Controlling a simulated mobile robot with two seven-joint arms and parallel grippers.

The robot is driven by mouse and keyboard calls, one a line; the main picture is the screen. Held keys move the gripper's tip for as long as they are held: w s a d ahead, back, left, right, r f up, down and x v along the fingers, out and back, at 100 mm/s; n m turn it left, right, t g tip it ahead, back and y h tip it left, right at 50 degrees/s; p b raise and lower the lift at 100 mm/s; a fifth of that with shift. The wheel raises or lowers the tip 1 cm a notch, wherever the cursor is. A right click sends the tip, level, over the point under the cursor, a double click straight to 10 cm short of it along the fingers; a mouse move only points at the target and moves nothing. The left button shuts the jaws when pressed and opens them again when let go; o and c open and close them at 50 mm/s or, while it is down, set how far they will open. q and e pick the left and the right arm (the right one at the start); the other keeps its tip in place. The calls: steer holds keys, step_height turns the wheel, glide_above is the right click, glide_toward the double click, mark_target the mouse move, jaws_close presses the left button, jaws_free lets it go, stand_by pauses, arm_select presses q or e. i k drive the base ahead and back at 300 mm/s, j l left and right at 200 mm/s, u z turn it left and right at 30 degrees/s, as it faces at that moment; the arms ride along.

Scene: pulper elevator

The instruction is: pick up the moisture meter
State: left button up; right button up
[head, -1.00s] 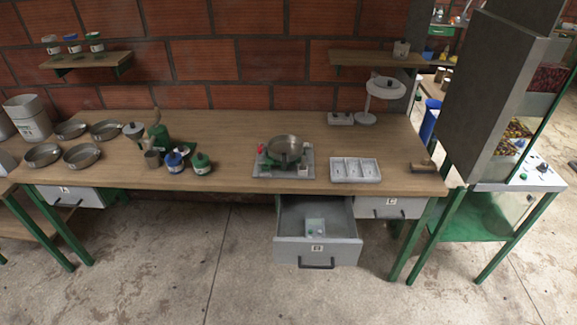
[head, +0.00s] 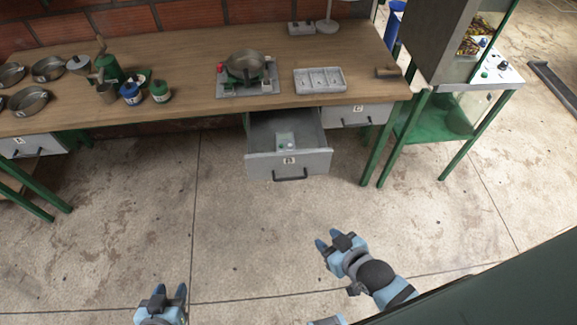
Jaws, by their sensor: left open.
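A small pale box with green marks (head: 286,141), which looks like the moisture meter, lies inside the open drawer B (head: 289,166), toward its front. My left gripper (head: 170,290) is at the bottom of the head view, open and empty, over the floor to the left of and nearer than the drawer. My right gripper (head: 328,240) is over the floor below and right of the drawer. Its fingers look apart and it holds nothing visible. Both grippers are well clear of the box.
The wooden bench (head: 190,70) carries a scale with a pan (head: 245,68), a white divided tray (head: 320,80), and several pans and canisters at left. Drawer C (head: 357,113) is shut. A green-legged stand (head: 450,115) is at right. The floor before the bench is clear.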

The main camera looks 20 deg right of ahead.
mark_target(285, 138)
steer(key=i+l, duration=0.35)
steer(key=i, duration=0.15)
steer(key=i+l+u, duration=0.1)
steer(key=i+l, duration=0.25)
steer(key=i, duration=0.2)
